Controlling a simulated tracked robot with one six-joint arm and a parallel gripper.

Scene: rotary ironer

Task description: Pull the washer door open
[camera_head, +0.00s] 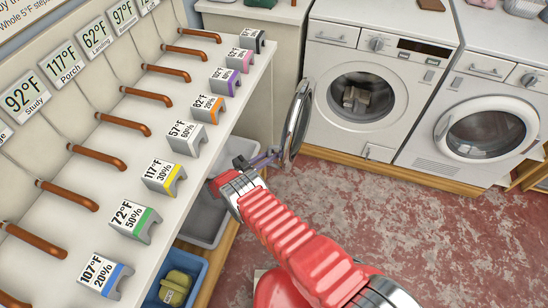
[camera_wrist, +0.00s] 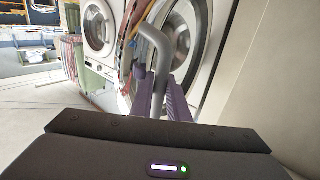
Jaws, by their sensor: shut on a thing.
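The white washer (camera_head: 420,68) stands at the back, and its round opening shows grey cloth (camera_head: 355,97) inside. Its round door (camera_head: 296,118) is swung out to the left and seen nearly edge-on in the head view. My gripper (camera_head: 266,159) reaches the near side of the door. In the wrist view the purple fingers (camera_wrist: 160,101) are closed around the lower end of a grey bar handle (camera_wrist: 163,48). The exact contact is partly hidden.
A second front-loader (camera_head: 486,132) with its door shut stands at the right. A white shelf (camera_head: 203,150) with labelled blocks and brown pegs runs along the left. A grey bin (camera_head: 205,224) and a blue bin (camera_head: 190,262) sit below it. The red floor ahead is clear.

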